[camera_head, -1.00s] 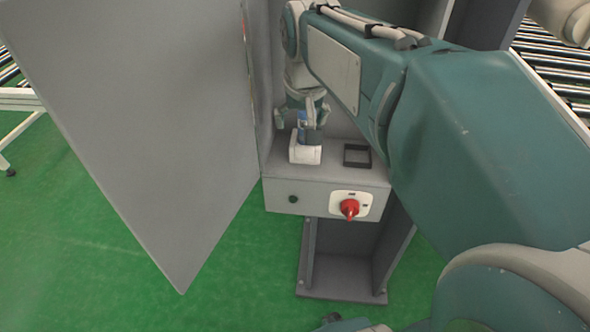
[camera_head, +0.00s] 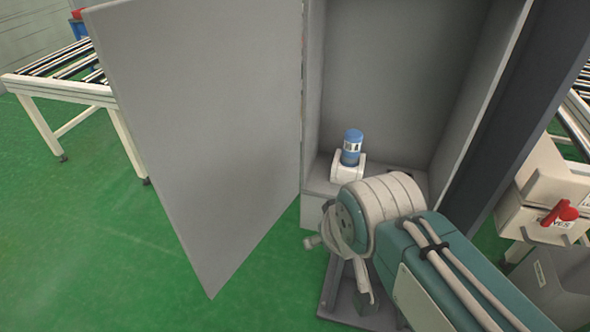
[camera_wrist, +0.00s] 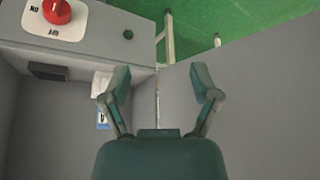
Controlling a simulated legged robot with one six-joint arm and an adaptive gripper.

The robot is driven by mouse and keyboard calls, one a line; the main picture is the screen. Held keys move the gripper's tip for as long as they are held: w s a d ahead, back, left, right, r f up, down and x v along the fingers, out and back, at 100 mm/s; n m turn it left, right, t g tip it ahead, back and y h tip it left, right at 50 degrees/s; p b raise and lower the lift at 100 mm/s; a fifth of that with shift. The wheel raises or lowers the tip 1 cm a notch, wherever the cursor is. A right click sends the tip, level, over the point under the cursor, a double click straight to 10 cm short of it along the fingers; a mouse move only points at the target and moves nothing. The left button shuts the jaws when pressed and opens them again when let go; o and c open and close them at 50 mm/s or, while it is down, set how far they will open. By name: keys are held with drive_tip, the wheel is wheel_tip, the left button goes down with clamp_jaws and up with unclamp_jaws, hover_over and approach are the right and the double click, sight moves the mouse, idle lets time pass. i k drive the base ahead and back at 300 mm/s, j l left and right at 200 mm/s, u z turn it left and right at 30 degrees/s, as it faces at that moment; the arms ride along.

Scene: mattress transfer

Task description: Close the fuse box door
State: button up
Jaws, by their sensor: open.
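The grey fuse box door (camera_head: 200,140) stands wide open to the left of the fuse box (camera_head: 400,75). The door also fills the right of the wrist view (camera_wrist: 265,110). Inside the box, a blue fuse (camera_head: 352,150) stands upright in a white holder (camera_head: 346,172). My gripper (camera_wrist: 160,85) is open and empty, its two fingers apart, with the seam between box and door showing between them. In the head view my wrist is in front of the box's lower part and hides most of the gripper. The red rotary switch (camera_wrist: 57,11) shows only in the wrist view.
A roller conveyor table (camera_head: 65,85) stands behind the door at the left. Green floor (camera_head: 130,240) is clear in front of and left of the door.

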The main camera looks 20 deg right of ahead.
sight(206, 93)
drive_tip(key=j+z, duration=0.1)
drive_tip(key=z, duration=0.25)
drive_tip(key=j+z, duration=0.15)
drive_tip(key=z, duration=0.2)
drive_tip(key=j+z, duration=0.1)
drive_tip(key=z, duration=0.25)
drive_tip(key=k+j+z, duration=0.2)
drive_tip(key=j, duration=0.25)
drive_tip(key=k+j+z, duration=0.2)
drive_tip(key=j, duration=0.25)
drive_tip(key=k+j+z, duration=0.2)
drive_tip(key=k+j, duration=0.15)
drive_tip(key=k+z, duration=0.2)
drive_tip(key=k+l+z, duration=0.2)
drive_tip(key=l+z, duration=0.15)
